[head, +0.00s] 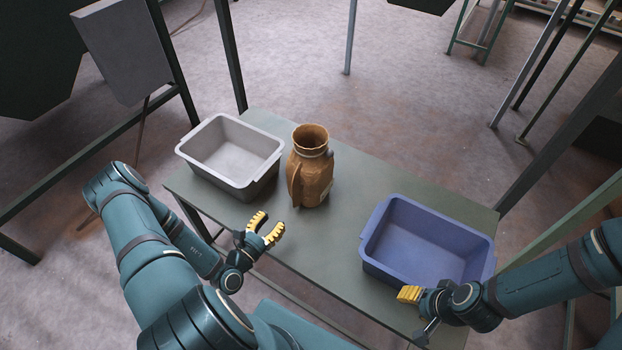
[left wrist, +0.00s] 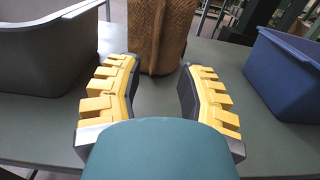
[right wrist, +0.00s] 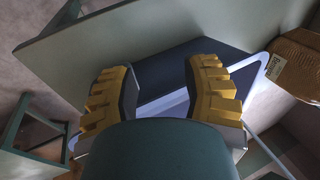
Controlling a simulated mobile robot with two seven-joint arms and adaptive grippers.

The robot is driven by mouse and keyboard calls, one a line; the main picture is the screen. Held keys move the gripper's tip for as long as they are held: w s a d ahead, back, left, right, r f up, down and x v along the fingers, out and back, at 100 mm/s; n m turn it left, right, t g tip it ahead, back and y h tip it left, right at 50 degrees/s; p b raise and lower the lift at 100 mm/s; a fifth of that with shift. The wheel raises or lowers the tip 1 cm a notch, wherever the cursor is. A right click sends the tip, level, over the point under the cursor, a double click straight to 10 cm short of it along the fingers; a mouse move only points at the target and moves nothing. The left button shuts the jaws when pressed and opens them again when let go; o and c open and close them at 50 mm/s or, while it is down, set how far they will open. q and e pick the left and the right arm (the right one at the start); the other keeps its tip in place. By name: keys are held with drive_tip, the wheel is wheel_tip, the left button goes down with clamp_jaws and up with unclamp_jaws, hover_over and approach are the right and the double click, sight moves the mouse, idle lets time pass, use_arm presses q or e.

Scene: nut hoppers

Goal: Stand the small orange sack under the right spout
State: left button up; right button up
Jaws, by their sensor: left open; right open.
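An orange-brown sack (head: 310,172) with an open round mouth and a tied neck stands upright on the table, between the two bins. Its lower part shows beyond the fingertips in the left wrist view (left wrist: 160,35), and its side with a pale label shows in the right wrist view (right wrist: 293,68). My left gripper (head: 269,226) is open and empty, in front of the sack and apart from it. My right gripper (head: 409,294) is open at the near edge of the blue bin; I cannot tell whether it touches it. No spout is clearly visible.
A grey bin (head: 232,185) stands left of the sack, and a blue bin (head: 388,272) stands to its right on the grey-green table (head: 345,195). The tabletop between sack and blue bin is clear. Dark hopper parts (head: 422,4) and metal posts (head: 351,40) stand behind.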

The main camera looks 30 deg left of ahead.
sight(296, 189)
use_arm(q)
drive_tip(key=shift+w+d+r+b, duration=0.1)
drive_tip(key=shift+w+b, duration=0.2)
drive_tip(key=shift+w, duration=1.9)
drive_tip(key=shift+w+d+r+b, duration=0.15)
drive_tip(key=shift+w+b, duration=0.15)
drive_tip(key=shift+w, duration=1.9)
drive_tip(key=shift+w+d+b, duration=0.1)
drive_tip(key=shift+w+b, duration=0.2)
drive_tip(key=shift+w, duration=1.9)
clamp_jaws()
